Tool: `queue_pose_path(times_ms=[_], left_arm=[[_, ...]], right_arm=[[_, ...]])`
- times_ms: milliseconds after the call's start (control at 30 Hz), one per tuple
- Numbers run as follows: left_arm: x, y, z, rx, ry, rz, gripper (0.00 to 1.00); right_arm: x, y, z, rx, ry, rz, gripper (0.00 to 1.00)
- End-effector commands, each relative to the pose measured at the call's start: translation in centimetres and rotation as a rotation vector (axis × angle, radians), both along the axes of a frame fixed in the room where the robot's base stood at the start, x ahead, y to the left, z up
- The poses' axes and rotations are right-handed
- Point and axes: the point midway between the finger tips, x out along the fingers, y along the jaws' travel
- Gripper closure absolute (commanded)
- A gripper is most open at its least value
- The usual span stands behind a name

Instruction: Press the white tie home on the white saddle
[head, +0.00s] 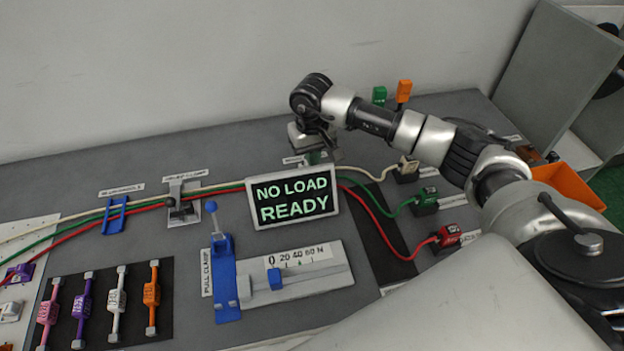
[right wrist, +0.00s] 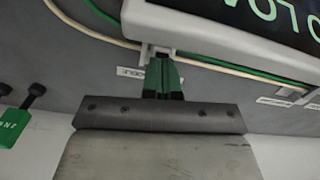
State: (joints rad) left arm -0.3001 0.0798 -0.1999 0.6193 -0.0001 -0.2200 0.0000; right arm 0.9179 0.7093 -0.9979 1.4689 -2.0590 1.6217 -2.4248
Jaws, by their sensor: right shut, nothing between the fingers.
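My right gripper (head: 316,156) is behind the display, its fingers pointing down toward the cables. In the right wrist view its green fingers (right wrist: 162,78) are shut and empty, with their tips at a small white fitting (right wrist: 158,51) under the display's edge. I cannot tell whether this fitting is the saddle or the tie, or whether the fingers touch it. A white tie-like piece (head: 117,303) lies in the dark rack at lower left, between a purple and an orange one. A white block (head: 10,312) sits at the left edge. My left gripper is not in view.
The display (head: 293,196) reads "NO LOAD READY" and stands close to my right gripper. White, green and red cables cross the bench to plugs at right. A blue pull clamp (head: 223,272) and a blue cable holder (head: 115,215) stand in front and left.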

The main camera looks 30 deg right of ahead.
Motion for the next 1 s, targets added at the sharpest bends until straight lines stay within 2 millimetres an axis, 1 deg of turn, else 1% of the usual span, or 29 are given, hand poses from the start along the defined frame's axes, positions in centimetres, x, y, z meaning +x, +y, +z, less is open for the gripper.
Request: queue_pose_path(times_ms=[600,767,1000], left_arm=[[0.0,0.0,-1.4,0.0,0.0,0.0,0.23],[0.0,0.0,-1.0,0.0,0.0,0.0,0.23],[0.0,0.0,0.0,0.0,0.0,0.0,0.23]], right_arm=[[0.0,0.0,-1.3,-0.001,0.0,-0.001,1.0],[0.0,0.0,-0.9,-0.001,0.001,0.0,1.0],[0.0,0.0,1.4,0.0,-0.001,0.0,1.0]])
